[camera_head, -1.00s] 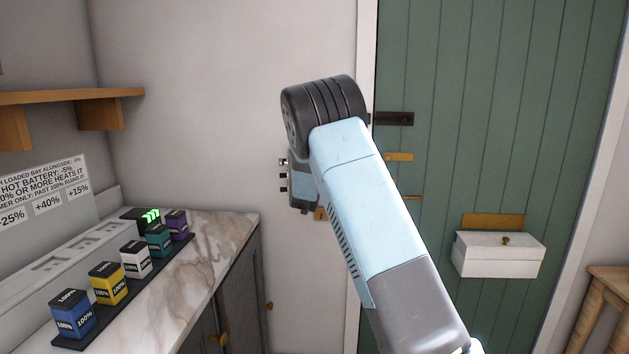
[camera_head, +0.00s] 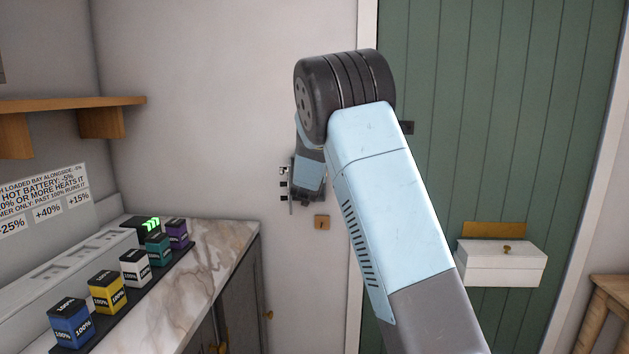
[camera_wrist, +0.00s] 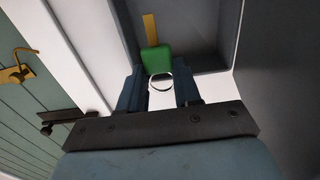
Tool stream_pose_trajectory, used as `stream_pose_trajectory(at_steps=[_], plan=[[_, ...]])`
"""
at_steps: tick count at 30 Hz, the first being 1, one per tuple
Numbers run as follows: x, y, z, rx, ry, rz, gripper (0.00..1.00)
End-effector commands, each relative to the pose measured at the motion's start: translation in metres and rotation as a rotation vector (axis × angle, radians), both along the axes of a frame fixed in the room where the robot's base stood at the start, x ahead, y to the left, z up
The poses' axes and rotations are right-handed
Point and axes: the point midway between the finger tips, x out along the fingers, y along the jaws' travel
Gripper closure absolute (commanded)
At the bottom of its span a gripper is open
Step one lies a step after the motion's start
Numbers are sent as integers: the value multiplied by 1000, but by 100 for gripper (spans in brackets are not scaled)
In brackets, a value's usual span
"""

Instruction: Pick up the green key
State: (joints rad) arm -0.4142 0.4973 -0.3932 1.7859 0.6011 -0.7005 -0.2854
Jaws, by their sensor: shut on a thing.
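The green key shows in the wrist view with a green head (camera_wrist: 156,60), a yellow-brass shaft pointing up and a pale ring at its near end. My gripper (camera_wrist: 159,88) is shut on the key, with its dark blue fingers on either side of the ring end. The exact contact is partly hidden by the fingers and the ring. In the head view my gripper end is seen from the side near the pale wall, left of the green door, and the key cannot be made out there.
A marble counter (camera_head: 215,250) at left bears a dark strip with several coloured battery blocks (camera_head: 107,292). A green door (camera_head: 480,130) carries a white box (camera_head: 500,262). A small brown plate (camera_head: 322,222) is on the wall. A wooden stool (camera_head: 606,310) stands at right.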

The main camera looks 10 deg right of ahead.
Motion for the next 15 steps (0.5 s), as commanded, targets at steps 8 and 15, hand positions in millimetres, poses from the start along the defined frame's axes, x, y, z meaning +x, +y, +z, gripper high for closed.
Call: stream_pose_trajectory(at_steps=[8,15], plan=[[-53,9,33,2,-1,2,96],[-85,13,48,2,-1,2,96]])
